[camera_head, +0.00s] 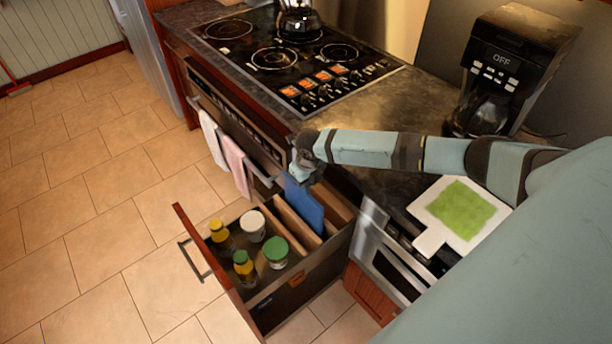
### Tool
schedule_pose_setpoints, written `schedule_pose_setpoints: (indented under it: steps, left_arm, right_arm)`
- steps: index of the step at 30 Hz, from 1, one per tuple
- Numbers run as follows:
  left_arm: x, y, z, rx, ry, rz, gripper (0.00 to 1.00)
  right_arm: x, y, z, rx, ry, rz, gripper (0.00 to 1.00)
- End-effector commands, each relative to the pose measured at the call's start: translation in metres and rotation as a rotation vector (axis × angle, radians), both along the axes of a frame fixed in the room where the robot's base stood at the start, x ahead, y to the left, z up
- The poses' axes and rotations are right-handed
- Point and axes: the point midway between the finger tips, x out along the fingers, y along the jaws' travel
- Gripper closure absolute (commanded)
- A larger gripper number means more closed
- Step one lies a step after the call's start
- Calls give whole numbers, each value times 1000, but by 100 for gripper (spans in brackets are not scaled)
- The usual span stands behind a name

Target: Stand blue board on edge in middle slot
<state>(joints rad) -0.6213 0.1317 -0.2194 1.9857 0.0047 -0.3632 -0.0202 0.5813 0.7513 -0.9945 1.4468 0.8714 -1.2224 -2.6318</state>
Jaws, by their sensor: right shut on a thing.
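The blue board (304,206) is upright on edge at the open drawer (301,266), with its lower part down among the wooden dividers (287,228). It appears to be between two dividers, in the middle slot; whether its bottom edge touches the drawer floor is hidden. My right gripper (294,181) is shut on the top of the board, and its arm reaches in from the right over the counter. The fingertips are small and partly hidden. My left gripper is not in view.
A white board with a green top (459,212) lies on the counter. A coffee maker (507,68) and stove (290,58) stand behind. Towels (236,163) hang left.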

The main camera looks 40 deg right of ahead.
Motion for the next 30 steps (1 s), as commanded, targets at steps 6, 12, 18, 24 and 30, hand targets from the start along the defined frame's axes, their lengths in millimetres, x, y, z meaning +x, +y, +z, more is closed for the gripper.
schedule_pose_setpoints:
  steps: [6, 12, 18, 24, 30]
  left_arm:
    - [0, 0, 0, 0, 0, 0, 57]
    - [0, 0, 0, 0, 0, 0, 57]
    - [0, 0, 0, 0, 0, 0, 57]
    - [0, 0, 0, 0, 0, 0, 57]
    - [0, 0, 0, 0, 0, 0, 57]
  right_arm:
    - [1, 0, 1, 0, -2, 0, 100]
    - [1, 0, 1, 0, -1, 0, 59]
    - [0, 0, 1, 0, -1, 0, 56]
    - [0, 0, 0, 0, 1, 0, 27]
    - [0, 0, 0, 0, 0, 0, 27]
